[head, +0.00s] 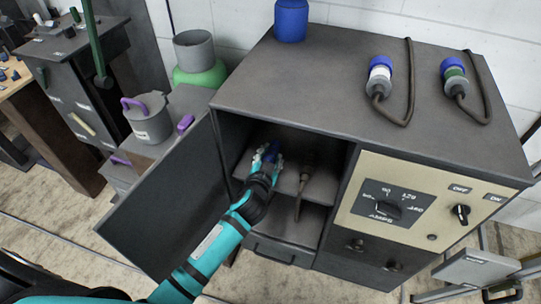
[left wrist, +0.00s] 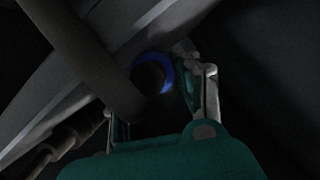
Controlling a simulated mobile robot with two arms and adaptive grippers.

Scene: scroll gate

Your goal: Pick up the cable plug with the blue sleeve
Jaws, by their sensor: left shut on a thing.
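The cable plug with the blue sleeve (head: 275,147) is on the shelf inside the open cabinet. My left gripper (head: 265,157) reaches in and is shut on this plug. In the left wrist view the blue ring of the plug (left wrist: 169,73) shows between the fingers (left wrist: 162,105), with a thick dark cable (left wrist: 75,42) running to the upper left. The picture is dark there, and the finger contact is partly hidden. My right gripper is not in view.
Another plug (head: 307,168) with a hanging cable is right of my gripper on the shelf (head: 322,187). The cabinet door (head: 172,205) stands open on the left.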

